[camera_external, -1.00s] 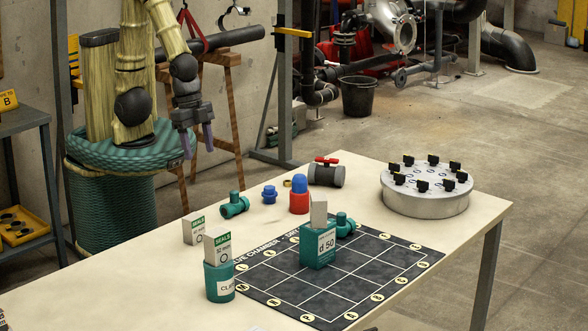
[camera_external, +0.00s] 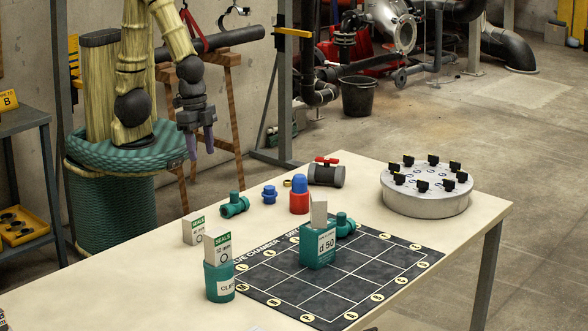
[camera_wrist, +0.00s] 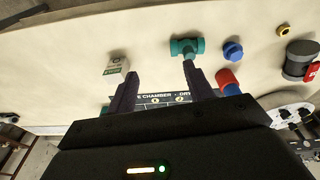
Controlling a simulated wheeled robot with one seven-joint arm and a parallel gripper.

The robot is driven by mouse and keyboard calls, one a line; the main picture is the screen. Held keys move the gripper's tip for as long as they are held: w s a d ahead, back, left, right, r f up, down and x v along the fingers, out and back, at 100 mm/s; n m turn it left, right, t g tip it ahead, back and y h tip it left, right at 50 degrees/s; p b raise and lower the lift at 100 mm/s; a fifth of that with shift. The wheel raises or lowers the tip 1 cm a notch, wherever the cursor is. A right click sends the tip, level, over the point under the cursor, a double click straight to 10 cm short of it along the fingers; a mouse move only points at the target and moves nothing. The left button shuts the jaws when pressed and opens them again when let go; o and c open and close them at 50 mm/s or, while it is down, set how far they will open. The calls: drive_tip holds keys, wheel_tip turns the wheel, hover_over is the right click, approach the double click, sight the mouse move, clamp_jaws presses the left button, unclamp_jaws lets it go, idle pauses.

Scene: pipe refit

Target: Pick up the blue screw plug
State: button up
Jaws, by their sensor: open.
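The blue screw plug (camera_external: 269,194) is a short, flanged blue piece standing on the table, between a teal pipe fitting (camera_external: 234,205) and a red cylinder with a blue top (camera_external: 299,201). In the wrist view the plug (camera_wrist: 233,51) lies right of the teal fitting (camera_wrist: 187,46), outside my right finger and above the red cylinder (camera_wrist: 227,77). My gripper (camera_external: 202,142) is open and empty, its purple fingers pointing down, raised beyond the table's far left edge. The wrist view shows the fingers (camera_wrist: 160,72) spread apart with nothing between them.
A black valve with a red handle (camera_external: 326,172) and a small brass ring (camera_external: 288,183) stand behind. Seals boxes (camera_external: 194,229), a teal cup (camera_external: 219,282), a teal d 50 box (camera_external: 318,247) on a dark grid mat (camera_external: 275,282) and a round grey fixture (camera_external: 426,203) occupy the table.

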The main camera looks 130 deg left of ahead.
drive_tip(key=s+a+f+n+g+h+b, duration=0.1)
drive_tip(key=s+a+f+n+g+h, duration=0.15)
drive_tip(key=a+f+n, duration=0.45)
drive_tip(key=n+t+h+b, duration=0.35)
drive_tip(key=n+t, duration=0.85)
drive_tip(key=n, duration=1)
approach(270, 186)
drive_tip(key=a+v, duration=0.1)
drive_tip(key=v, duration=0.4)
drive_tip(key=shift+d+f+h, duration=0.2)
drive_tip(key=shift+h, duration=0.1)
drive_tip(key=x, duration=1.2)
drive_tip(key=shift+w+d, duration=0.1)
drive_tip(key=shift+w, duration=0.05)
